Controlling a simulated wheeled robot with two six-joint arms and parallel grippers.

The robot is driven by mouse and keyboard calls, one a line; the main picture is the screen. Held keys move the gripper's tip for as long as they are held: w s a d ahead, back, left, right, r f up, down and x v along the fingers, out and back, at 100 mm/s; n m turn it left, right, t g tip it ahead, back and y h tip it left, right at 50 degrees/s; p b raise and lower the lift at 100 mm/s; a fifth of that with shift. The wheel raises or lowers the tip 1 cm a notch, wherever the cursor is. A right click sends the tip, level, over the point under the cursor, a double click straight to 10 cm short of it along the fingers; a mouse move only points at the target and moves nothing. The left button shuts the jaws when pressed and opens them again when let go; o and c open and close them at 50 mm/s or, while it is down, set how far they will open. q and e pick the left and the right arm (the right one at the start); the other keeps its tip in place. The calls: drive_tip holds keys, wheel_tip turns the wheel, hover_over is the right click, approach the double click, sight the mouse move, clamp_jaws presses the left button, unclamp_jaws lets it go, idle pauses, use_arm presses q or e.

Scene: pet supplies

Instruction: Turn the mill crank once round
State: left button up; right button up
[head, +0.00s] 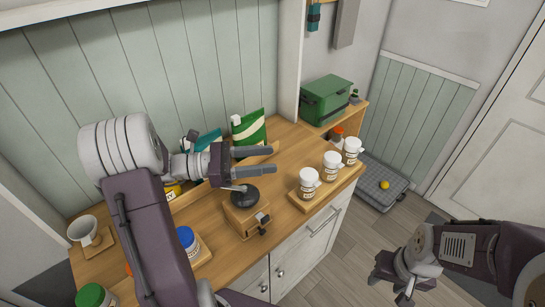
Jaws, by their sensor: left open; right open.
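The mill is a wooden box (241,219) with a black round top (246,197), standing on the counter near its front edge. A thin grey crank arm (233,187) shows at the top, running left towards my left gripper; its handle end is hidden or too small to tell. My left gripper (274,160) is open, its two fingers pointing right, above and just behind the mill's top in the picture. I see nothing between the fingers. My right gripper (392,290) is open and empty, low at the right, away from the counter.
White jars (308,180) stand on a wooden riser right of the mill. A green bag (249,132) stands behind. A green box (326,99) sits further back.

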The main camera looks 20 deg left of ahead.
use_arm(q)
drive_tip(key=shift+d+r, duration=0.4)
drive_tip(key=shift+d, duration=0.25)
drive_tip(key=shift+d+r, duration=0.4)
drive_tip(key=shift+d, duration=0.25)
